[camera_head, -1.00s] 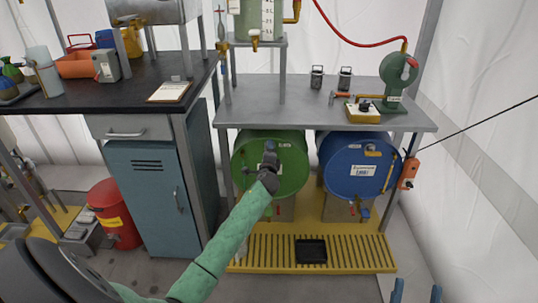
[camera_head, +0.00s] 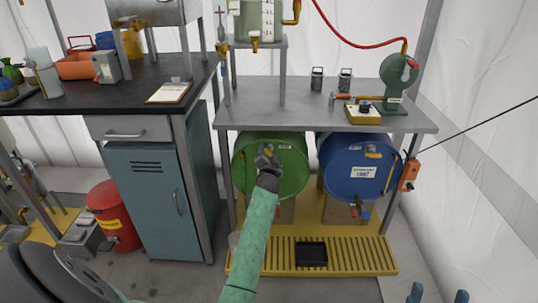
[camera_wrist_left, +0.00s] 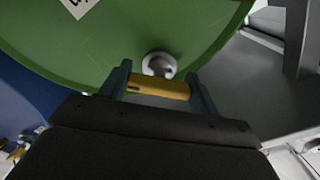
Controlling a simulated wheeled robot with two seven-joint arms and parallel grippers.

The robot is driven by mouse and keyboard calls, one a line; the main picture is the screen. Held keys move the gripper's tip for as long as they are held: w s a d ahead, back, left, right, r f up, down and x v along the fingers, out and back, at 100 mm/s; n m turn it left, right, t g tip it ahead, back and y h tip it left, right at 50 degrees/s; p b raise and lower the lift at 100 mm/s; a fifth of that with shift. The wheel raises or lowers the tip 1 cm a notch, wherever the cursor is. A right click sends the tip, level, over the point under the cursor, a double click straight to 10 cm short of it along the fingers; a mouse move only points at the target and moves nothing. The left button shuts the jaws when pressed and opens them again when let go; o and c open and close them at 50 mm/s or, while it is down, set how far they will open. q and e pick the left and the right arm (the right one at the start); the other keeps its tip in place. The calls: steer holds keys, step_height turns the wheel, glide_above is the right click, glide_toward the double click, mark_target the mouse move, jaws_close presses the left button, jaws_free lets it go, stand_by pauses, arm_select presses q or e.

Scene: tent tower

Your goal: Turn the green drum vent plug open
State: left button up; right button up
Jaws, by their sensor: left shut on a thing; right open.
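The green drum (camera_head: 293,170) lies on its side under the grey bench, its round end facing me. It fills the top of the left wrist view (camera_wrist_left: 75,50). My left gripper (camera_head: 267,151) is at the upper part of that end. In the left wrist view, its two fingers (camera_wrist_left: 158,90) stand on either side of the yellow bar of the vent plug (camera_wrist_left: 158,88) and are shut on it. A round grey metal boss (camera_wrist_left: 158,64) joins the bar to the drum. In the head view the gripper hides the plug. My right gripper (camera_head: 438,296) is open and empty at the bottom edge.
A blue drum (camera_head: 345,172) with its own yellow plug bar and a tap lies to the right. A yellow slatted platform (camera_head: 350,257) with a black tray (camera_head: 311,254) is below. The grey bench top (camera_head: 290,112) is just above the drums. A teal cabinet (camera_head: 150,205) stands left.

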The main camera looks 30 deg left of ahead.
arm_select(q)
steer(key=n+p, duration=0.1)
steer(key=n, duration=0.2)
steer(key=shift+f, duration=0.1)
steer(key=n+p, duration=0.1)
steer(key=n, duration=0.2)
arm_select(e)
steer(key=w+a+f+g+h, duration=0.1)
steer(key=w+f+g, duration=0.2)
steer(key=f, duration=0.8)
steer(key=w+a+f+g+h, duration=0.1)
steer(key=w+f+g, duration=0.3)
steer(key=f, duration=0.7)
steer(key=shift+a+m+g, duration=0.3)
steer(key=shift+a+g, duration=0.25)
steer(key=shift+g, duration=0.35)
arm_select(q)
steer(key=o, duration=1)
